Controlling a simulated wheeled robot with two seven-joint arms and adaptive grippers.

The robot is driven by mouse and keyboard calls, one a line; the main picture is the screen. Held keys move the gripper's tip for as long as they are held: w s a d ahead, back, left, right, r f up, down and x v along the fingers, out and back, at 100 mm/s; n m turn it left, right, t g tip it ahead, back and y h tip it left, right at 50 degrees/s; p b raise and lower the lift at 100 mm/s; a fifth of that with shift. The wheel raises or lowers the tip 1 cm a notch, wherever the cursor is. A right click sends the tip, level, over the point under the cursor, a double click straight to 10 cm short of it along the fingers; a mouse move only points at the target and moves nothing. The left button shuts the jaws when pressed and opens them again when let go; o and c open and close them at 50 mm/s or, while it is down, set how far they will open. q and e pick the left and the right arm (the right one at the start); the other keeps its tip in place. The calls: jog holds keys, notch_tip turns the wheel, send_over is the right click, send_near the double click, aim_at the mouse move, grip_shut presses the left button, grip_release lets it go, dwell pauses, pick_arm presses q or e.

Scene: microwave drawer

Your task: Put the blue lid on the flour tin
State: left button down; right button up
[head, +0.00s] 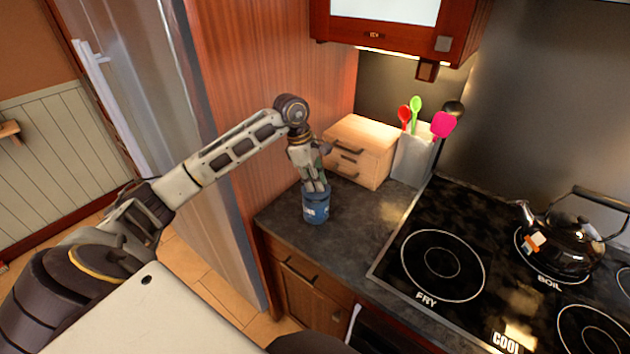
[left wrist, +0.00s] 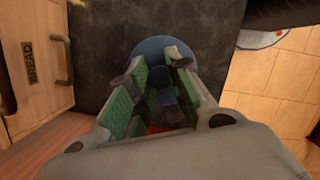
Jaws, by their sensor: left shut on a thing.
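The blue flour tin (head: 316,211) stands upright on the dark counter, left of the stove. My left gripper (head: 315,186) points down at the top of the tin. In the left wrist view, its green-padded fingers (left wrist: 160,78) are closed around a small dark blue knob. The round blue lid (left wrist: 150,47) shows just beyond the fingertips. The lid is at the tin's mouth, but I cannot tell whether it is seated or slightly above the rim. The fingers hide most of the lid in the head view. My right gripper is not in view.
A wooden bread box (head: 362,150) and a utensil holder (head: 413,157) stand behind the tin. The stove (head: 470,262) with a black kettle (head: 567,240) is to the right. A tall fridge (head: 150,90) is at the left. Counter right of the tin is clear.

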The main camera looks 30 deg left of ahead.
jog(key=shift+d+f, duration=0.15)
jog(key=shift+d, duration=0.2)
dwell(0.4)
pick_arm(q)
jog(key=shift+f+b, duration=0.1)
jog(key=shift+b, duration=0.3)
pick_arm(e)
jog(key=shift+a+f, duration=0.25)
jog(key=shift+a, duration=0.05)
pick_arm(q)
jog(key=shift+f+b, duration=0.25)
jog(key=shift+b, duration=0.1)
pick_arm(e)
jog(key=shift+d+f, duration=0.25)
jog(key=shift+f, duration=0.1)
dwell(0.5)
pick_arm(q)
jog(key=shift+f, duration=0.2)
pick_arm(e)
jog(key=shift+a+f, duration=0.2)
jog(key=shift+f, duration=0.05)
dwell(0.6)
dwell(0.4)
pick_arm(q)
jog(key=c, duration=0.8)
grip_release()
jog(key=shift+o, duration=0.2)
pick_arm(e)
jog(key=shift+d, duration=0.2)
